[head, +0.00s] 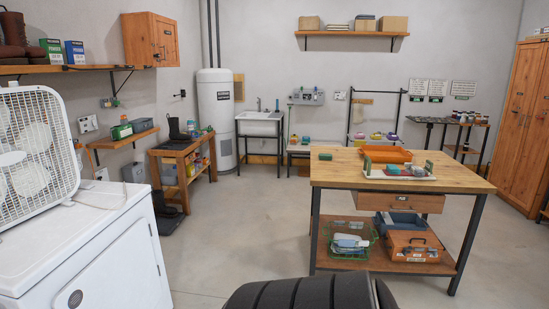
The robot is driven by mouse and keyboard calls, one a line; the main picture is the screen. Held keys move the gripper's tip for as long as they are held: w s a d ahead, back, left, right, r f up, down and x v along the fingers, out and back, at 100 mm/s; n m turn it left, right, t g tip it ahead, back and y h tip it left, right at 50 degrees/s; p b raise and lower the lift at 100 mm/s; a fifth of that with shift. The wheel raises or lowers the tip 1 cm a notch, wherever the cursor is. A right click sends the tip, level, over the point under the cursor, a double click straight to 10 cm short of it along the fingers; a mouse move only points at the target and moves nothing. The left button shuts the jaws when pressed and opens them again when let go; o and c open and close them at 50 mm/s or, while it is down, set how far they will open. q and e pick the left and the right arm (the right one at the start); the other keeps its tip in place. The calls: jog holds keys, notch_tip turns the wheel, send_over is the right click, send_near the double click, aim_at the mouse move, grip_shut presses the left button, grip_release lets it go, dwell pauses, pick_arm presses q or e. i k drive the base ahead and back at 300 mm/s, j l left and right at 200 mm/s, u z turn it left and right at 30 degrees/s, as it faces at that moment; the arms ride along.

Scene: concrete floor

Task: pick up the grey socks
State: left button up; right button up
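I cannot make out grey socks for certain. A green wire basket (349,256) on the lower shelf of the wooden workbench holds pale grey-blue and white items (350,241), too small to identify. The workbench (450,177) stands right of centre; on it a white tray (398,176) with green ends holds small items. Neither of my grippers is in view.
An orange tray (386,154) lies on the workbench, and an orange toolbox (414,246) sits below. A white appliance (95,245) with a fan (35,140) stands at left. A dark ribbed object (305,292) fills the bottom centre. The concrete floor (240,215) between is clear.

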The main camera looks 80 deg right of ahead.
aim_at(417, 172)
jog(key=z, duration=1.5)
jog(key=l+z, duration=0.3)
jog(key=z, duration=0.15)
jog(key=i+l+z, duration=0.1)
jog(key=l+z, duration=0.3)
jog(key=i+l+z, duration=0.15)
jog(key=z, duration=0.3)
jog(key=i+l+z, duration=0.15)
jog(key=z, duration=0.3)
jog(key=i+l+z, duration=0.15)
jog(key=i+l, duration=0.45)
jog(key=i, duration=0.05)
